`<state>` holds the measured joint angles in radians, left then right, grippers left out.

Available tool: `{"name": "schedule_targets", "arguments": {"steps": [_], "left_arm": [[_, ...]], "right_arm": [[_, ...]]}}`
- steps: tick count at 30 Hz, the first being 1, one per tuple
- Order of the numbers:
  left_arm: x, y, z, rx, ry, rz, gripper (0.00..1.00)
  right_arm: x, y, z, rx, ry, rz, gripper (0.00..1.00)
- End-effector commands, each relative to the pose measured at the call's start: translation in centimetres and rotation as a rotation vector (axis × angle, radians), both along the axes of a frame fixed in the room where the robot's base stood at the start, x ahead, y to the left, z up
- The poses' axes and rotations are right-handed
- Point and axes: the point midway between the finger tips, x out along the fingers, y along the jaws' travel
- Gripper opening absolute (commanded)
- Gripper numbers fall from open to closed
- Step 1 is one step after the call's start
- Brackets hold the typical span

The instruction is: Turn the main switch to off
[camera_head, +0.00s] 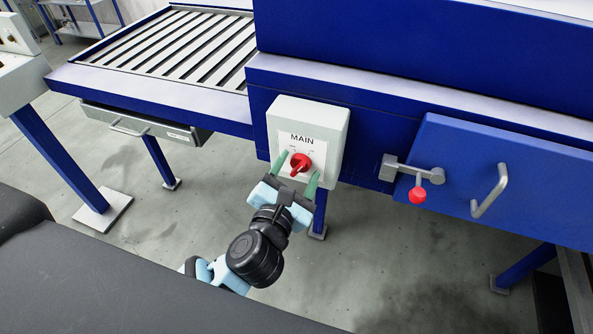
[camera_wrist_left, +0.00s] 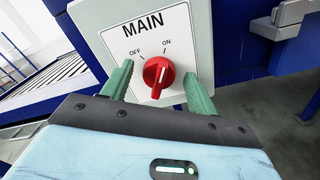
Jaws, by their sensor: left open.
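The main switch is a red rotary knob (camera_head: 301,163) on a white plate marked MAIN, on a light grey box (camera_head: 334,122) fixed to the blue machine. In the left wrist view the red knob (camera_wrist_left: 152,73) has a white mark that points toward ON, with OFF to its left. My left gripper (camera_head: 299,164) is open in front of the box, its green fingers on either side of the knob. In the left wrist view gaps show between the knob and both fingers (camera_wrist_left: 159,70). Whether the fingertips reach the knob's depth is hard to tell. My right gripper is out of view.
A blue door (camera_head: 461,190) with a grey handle (camera_head: 490,190) and a latch with a red ball (camera_head: 417,195) is to the right. A slatted conveyor (camera_head: 170,50) and a grey drawer (camera_head: 140,122) are to the left. Grey floor lies open below.

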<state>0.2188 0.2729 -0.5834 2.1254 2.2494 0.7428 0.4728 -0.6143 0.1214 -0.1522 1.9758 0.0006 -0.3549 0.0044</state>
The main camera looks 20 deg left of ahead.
Motion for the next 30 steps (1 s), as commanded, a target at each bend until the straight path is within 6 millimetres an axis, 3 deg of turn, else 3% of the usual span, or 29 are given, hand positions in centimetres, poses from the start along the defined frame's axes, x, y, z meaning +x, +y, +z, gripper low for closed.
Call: {"name": "schedule_targets", "arguments": {"steps": [1, 11, 20, 30], "left_arm": [[-0.01, 0.01, -0.01, 0.000, 0.000, 0.000, 0.59], [-0.03, 0.01, 0.00, 0.001, 0.000, 0.000, 0.16], [-0.04, 0.06, -0.01, -0.035, 0.002, 0.001, 0.15], [-0.03, 0.18, -0.01, -0.255, 0.010, 0.003, 0.15]], "right_arm": [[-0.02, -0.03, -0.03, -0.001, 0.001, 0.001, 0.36], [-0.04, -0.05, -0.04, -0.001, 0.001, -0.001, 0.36], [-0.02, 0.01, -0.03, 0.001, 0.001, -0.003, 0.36], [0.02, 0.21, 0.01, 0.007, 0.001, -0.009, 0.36]]}}
